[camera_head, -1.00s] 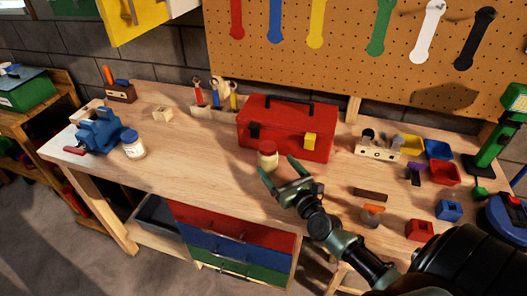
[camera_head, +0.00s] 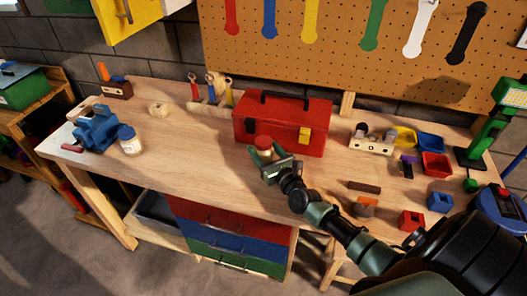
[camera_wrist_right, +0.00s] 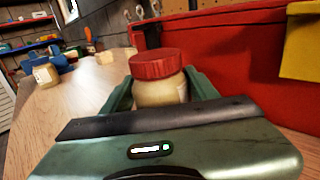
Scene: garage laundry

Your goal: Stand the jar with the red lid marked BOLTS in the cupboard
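The jar with the red lid (camera_head: 263,142) stands upright on the workbench, just in front of the red toolbox. In the right wrist view the jar (camera_wrist_right: 158,80) has a pale yellowish body, and I cannot see a readable label. My right gripper (camera_head: 266,153) is low at the bench, with one finger on each side of the jar. Its fingers (camera_wrist_right: 160,88) look spread around the jar, and I cannot make out firm contact. A yellow cupboard door (camera_head: 135,18) with a handle shows at the top left; the cupboard's inside is hidden. My left gripper is out of view.
The red toolbox (camera_head: 285,125) stands close behind the jar. A jar with a blue lid (camera_head: 130,143) stands beside a blue vise (camera_head: 97,127) on the left. Small coloured bins (camera_head: 436,165) and blocks crowd the right. The bench between the blue-lidded jar and the toolbox is mostly clear.

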